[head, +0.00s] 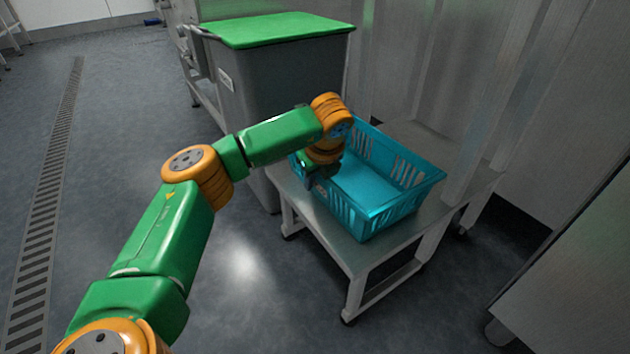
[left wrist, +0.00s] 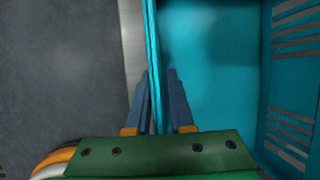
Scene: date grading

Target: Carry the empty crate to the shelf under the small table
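The empty blue crate (head: 405,208) stands upright on a low metal table (head: 357,256); its slotted walls and bare floor show. My left gripper (head: 312,184) is at the crate's left wall, pointing down. In the left wrist view, the two dark fingers of my left gripper (left wrist: 158,95) stand on either side of the crate's wall (left wrist: 152,40), close against it, and look shut on it. The crate floor (left wrist: 215,60) is bare there. The low table has open legs and a lower bar; no shelf is clearly visible under it. My right gripper is not in view.
A grey bin (head: 285,85) with a green lid (head: 275,30) stands behind and left of the table. Metal panels (head: 560,90) rise at the right, and a metal unit (head: 580,270) stands at lower right. The floor at left is clear, with a long drain grate (head: 45,200).

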